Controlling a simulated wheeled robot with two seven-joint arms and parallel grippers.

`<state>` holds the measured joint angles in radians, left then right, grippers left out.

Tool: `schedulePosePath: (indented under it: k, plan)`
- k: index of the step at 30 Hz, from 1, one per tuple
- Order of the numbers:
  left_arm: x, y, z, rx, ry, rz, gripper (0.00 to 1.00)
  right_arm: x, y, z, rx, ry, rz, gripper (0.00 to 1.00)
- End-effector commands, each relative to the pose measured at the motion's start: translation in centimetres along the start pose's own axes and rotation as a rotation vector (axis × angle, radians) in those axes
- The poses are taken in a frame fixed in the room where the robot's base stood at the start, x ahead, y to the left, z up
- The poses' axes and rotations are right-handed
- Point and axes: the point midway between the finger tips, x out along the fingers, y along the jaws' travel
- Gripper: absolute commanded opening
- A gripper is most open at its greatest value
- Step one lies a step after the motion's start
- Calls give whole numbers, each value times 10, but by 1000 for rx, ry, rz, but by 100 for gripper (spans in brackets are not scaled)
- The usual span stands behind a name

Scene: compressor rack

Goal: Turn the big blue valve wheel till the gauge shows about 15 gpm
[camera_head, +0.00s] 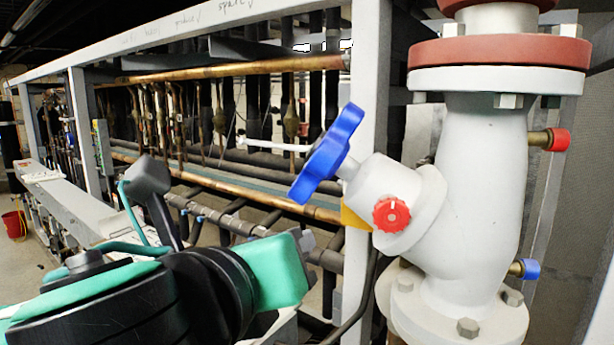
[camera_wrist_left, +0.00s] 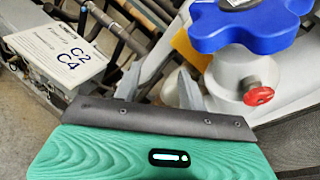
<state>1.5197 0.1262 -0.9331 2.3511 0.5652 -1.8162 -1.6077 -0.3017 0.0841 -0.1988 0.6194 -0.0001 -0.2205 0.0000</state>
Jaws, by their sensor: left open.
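The big blue valve wheel (camera_head: 329,155) is lobed and sits tilted on the angled neck of a large white valve body (camera_head: 480,190). It also shows at the top right of the left wrist view (camera_wrist_left: 250,25), partly cut off by the frame. My left gripper (camera_wrist_left: 160,88) is open and empty, with its two grey fingers apart. It is below the wheel and not touching it. In the head view, the green housing of my left arm hides most of the fingers. No gauge face is visible. My right gripper is not in view.
A small red knob (camera_head: 391,214) sticks out of the valve neck close below the wheel. Red (camera_head: 558,139) and blue (camera_head: 528,268) capped stubs stand on the body's right. A grey rack post (camera_head: 365,110) and copper pipes (camera_head: 230,68) lie behind. A white C2/C4 label (camera_wrist_left: 62,52) is at left.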

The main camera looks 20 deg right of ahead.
Motion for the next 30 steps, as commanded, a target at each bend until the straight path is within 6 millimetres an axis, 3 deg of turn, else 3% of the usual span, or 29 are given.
schedulePosePath:
  k: [3, 9, 18, 23, 30]
  plan:
    - [-24, -20, 10, 238, -58, 16, 42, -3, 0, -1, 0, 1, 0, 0]
    - [-58, -40, 18, 611, -141, 83, 42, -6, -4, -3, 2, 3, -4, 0]
    - [-85, -50, 24, 920, -209, 180, 42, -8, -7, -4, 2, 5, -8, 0]
    - [-82, -50, 27, 950, -212, 193, 42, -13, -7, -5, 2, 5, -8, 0]
    - [-43, -48, 41, 947, -207, 194, 42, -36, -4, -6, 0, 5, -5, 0]
